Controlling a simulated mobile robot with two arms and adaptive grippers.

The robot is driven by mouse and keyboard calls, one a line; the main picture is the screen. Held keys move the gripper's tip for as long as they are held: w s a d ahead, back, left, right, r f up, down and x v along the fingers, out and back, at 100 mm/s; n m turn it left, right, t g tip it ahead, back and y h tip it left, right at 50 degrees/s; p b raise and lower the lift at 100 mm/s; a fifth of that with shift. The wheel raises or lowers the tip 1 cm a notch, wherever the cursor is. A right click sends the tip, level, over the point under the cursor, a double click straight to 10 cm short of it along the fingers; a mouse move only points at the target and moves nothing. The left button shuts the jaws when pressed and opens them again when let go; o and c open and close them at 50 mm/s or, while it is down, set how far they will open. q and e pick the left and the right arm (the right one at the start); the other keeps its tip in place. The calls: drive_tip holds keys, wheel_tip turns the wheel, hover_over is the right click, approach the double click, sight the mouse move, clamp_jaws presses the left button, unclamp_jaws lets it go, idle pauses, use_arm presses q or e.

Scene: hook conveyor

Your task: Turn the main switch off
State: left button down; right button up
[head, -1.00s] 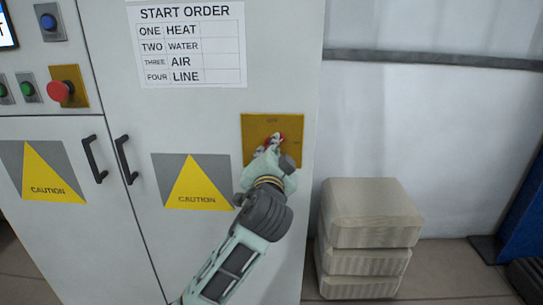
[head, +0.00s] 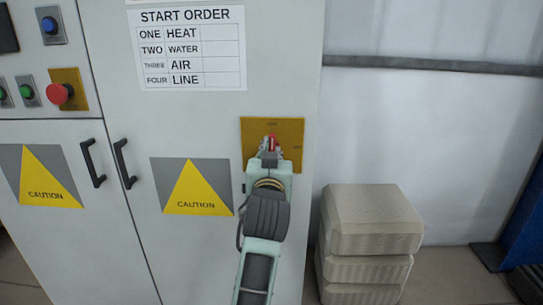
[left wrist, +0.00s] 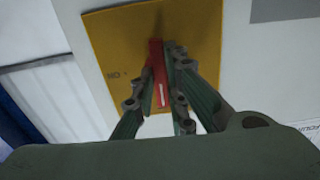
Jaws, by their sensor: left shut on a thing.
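The main switch is a red handle (head: 271,140) on a yellow plate (head: 290,128) on the grey cabinet's front. The handle points straight up, towards a small label too blurred to read. Another small label on the plate's right side shows in the left wrist view, upside down, as ON. My left gripper (head: 269,154) is shut on the handle, with my arm reaching up from below. In the left wrist view the fingers (left wrist: 164,75) clasp the red handle (left wrist: 156,58) from both sides. My right gripper is not in view.
A red push button (head: 60,94) and a dark display (head: 8,30) are at the upper left. Black door handles (head: 124,163) stick out left of the switch. Stacked beige blocks (head: 372,222) stand on the floor at the right.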

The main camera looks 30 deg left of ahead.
use_arm(q)
drive_tip(key=shift+n, duration=0.3)
drive_tip(key=c, duration=1.8)
unclamp_jaws()
drive_tip(key=shift+o, duration=0.2)
wheel_tip(320, 180, up, 10)
drive_tip(key=shift+f, duration=0.15)
